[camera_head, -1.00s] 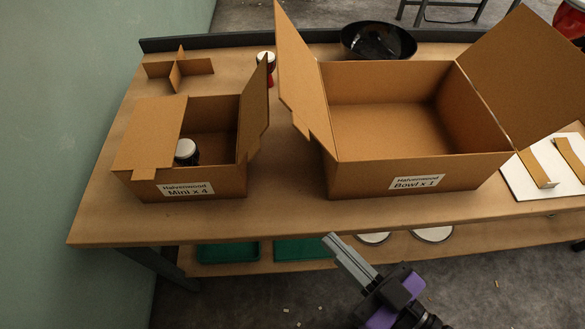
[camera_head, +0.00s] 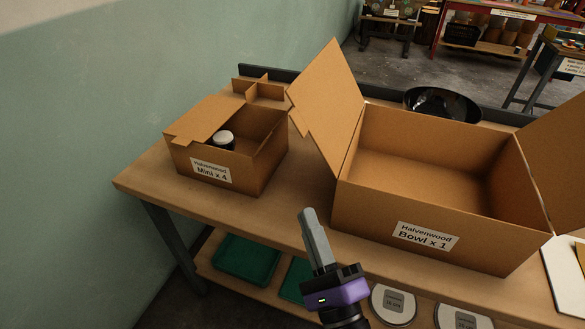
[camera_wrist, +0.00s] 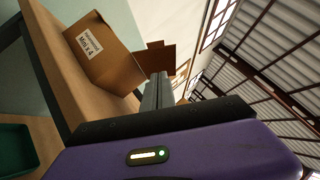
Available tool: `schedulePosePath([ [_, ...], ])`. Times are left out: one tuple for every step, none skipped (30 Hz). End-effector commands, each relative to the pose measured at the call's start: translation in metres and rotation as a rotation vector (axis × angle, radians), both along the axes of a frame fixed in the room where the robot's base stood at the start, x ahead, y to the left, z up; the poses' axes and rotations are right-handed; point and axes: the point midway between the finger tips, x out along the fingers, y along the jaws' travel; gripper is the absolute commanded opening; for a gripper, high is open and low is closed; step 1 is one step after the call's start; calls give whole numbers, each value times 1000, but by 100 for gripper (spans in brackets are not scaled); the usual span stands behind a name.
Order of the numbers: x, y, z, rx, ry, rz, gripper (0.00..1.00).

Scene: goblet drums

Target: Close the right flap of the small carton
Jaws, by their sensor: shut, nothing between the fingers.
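The small carton (camera_head: 238,168), labelled "Halvenwood Mini x 4", stands on the left of the table. Its left flap (camera_head: 205,120) lies over the left part of the opening. A dark drum with a white top (camera_head: 223,140) shows inside. The right flap is hard to make out in the head view; no clear upright panel shows there. In the wrist view, the carton (camera_wrist: 95,48) is upper left, with a brown panel beside it whose owner I cannot tell. My gripper (camera_head: 308,213) is shut and empty, in front of the table edge, right of and nearer than the small carton.
The large carton (camera_head: 405,225), labelled "Bowl x 1", stands open to the right, its left flap (camera_head: 335,95) rising near the small carton. A cardboard divider (camera_head: 262,88) and a black bowl (camera_head: 445,103) are behind. Green trays (camera_head: 247,258) sit on the lower shelf.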

Motion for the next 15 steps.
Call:
schedulePosePath([
  [0, 0, 0, 23, 9, 10, 0],
  [0, 0, 0, 35, 13, 15, 0],
  [1, 0, 1, 44, 17, 18, 0],
  [3, 1, 1, 48, 17, 19, 0],
  [4, 1, 2, 50, 18, 20, 0],
  [7, 2, 4, 51, 18, 20, 0],
  [10, 3, 5, 51, 17, 20, 0],
  [14, 4, 7, 50, 17, 20, 0],
  [19, 6, 9, 50, 17, 19, 0],
  [24, 7, 12, 49, 16, 19, 0],
  [28, 9, 14, 50, 15, 18, 0],
  [35, 12, 17, 50, 15, 18, 0],
  [41, 14, 20, 48, 15, 18, 0],
  [46, 15, 22, 49, 15, 18, 0],
  [53, 18, 25, 50, 16, 18, 0],
])
